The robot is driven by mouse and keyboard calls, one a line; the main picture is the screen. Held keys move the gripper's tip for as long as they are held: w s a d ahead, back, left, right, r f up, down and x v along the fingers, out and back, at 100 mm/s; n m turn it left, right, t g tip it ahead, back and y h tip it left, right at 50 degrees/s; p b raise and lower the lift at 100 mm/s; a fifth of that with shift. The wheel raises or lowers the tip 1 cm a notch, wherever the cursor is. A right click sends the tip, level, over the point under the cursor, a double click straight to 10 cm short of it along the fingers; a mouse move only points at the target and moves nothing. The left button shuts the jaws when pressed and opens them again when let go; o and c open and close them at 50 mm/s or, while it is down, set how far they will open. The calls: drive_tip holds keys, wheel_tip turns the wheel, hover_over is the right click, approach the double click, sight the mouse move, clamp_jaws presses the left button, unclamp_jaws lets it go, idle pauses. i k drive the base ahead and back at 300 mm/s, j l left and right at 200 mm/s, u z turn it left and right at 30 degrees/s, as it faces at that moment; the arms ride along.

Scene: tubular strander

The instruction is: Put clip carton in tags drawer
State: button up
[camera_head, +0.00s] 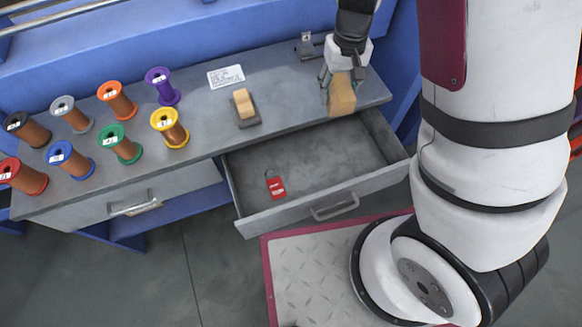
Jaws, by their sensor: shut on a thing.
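My gripper (339,82) points down near the right end of the grey counter and is shut on a tan carton (342,98), which I take to be the clip carton. The carton is near the counter's front edge, close to the back right of the open drawer. I cannot tell whether it touches the counter. The open drawer (290,215), which I take to be the tags drawer, is pulled out below the counter. A red tag (276,186) lies on its floor at the front left. The rest of its floor is bare.
Several coloured wire spools, such as the yellow one (170,128), stand on the counter's left half. A tan block on a dark base (244,106) and a white label card (226,76) lie mid-counter. A closed drawer (135,205) is at left. My arm fills the right side.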

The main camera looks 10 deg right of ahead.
sight(348, 170)
drive_tip(key=j+z, duration=0.15)
drive_tip(key=j, duration=0.2)
drive_tip(key=k+j+z, duration=0.15)
drive_tip(key=j, duration=0.2)
drive_tip(key=k+j+z, duration=0.15)
drive_tip(key=j, duration=0.15)
drive_tip(key=k+j+z, duration=0.1)
drive_tip(key=j, duration=0.25)
drive_tip(key=z, duration=0.8)
